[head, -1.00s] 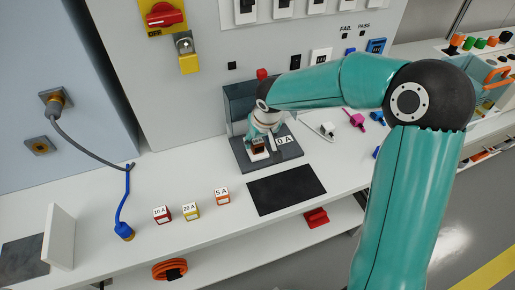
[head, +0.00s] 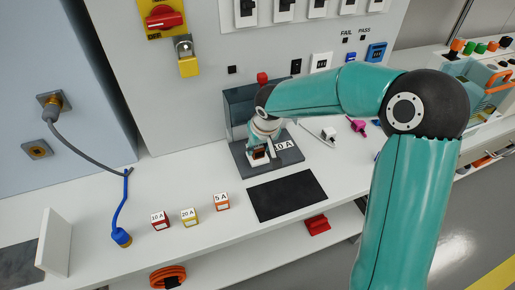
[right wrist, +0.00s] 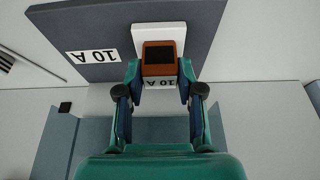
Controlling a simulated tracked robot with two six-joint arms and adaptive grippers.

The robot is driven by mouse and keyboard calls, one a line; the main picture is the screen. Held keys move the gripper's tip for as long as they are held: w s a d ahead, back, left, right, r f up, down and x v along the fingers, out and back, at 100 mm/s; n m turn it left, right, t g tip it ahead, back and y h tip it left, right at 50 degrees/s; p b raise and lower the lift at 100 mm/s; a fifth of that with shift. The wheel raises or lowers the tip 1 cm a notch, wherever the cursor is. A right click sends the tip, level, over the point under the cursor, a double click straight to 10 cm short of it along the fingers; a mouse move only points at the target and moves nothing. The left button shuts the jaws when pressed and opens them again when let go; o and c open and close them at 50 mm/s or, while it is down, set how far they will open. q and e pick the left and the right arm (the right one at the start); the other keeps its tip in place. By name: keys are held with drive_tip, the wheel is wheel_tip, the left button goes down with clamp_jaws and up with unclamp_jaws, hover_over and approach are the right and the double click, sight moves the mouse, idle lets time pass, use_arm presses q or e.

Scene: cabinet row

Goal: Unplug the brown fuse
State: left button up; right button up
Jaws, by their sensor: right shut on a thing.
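The brown fuse (right wrist: 159,56) sits between my right gripper's fingers in the right wrist view, with a "10 A" label on its side. In the head view it shows only in part, under the fingers. My right gripper (head: 258,151) is shut on it; its fingers also show in the right wrist view (right wrist: 160,78). The fuse is at the white socket (right wrist: 160,31) on the dark grey holder (head: 290,157), which bears a "10 A" label. I cannot tell whether a gap separates fuse and socket. My left gripper is not in view.
Red (head: 160,221), yellow (head: 189,217) and orange (head: 221,202) fuses stand in front on the white bench. A black mat (head: 286,194) lies before the holder. The holder's upright back and the cabinet panel are close behind my gripper.

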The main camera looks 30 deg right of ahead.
sight(258, 147)
clamp_jaws()
drive_tip(key=shift+r, duration=0.1)
drive_tip(key=shift+r+p, duration=1.85)
drive_tip(key=shift+r, duration=1.1)
